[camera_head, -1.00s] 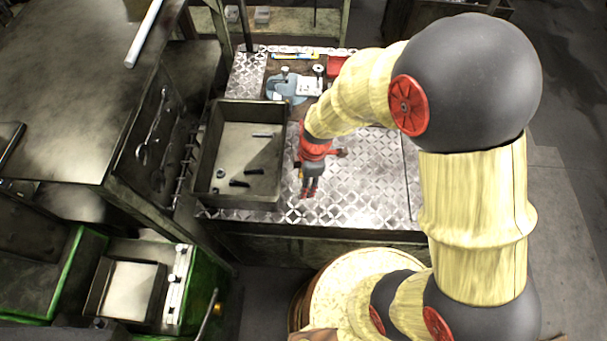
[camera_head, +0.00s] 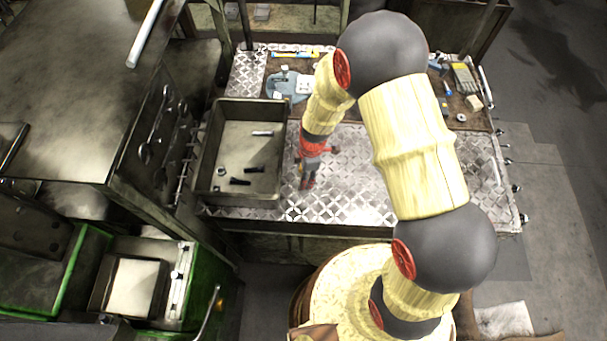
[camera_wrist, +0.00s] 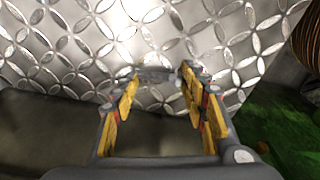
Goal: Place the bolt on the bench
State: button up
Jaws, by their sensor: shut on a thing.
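My gripper (camera_head: 307,184) is over the patterned metal top of the bench (camera_head: 350,197), just right of the grey tray. In the wrist view my gripper (camera_wrist: 157,82) points at the bench plate (camera_wrist: 75,45), with its yellow-padded fingers shut on a small dark grey piece, the bolt (camera_wrist: 156,75), seen between the fingertips. Most of the bolt is hidden, and I cannot tell whether it touches the plate. In the head view the bolt is too small to make out.
The grey tray (camera_head: 200,172) on the bench's left holds several dark bolts and a nut. A blue vise-like tool (camera_head: 285,86) stands at the back. Small parts lie at the back right. Bare plate lies right of my gripper. A green machine (camera_head: 190,300) is at lower left.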

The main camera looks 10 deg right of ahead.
jog(key=shift+f+b, duration=0.15)
jog(key=shift+b, duration=0.15)
jog(key=o, duration=1.1)
jog(key=shift+o, duration=0.2)
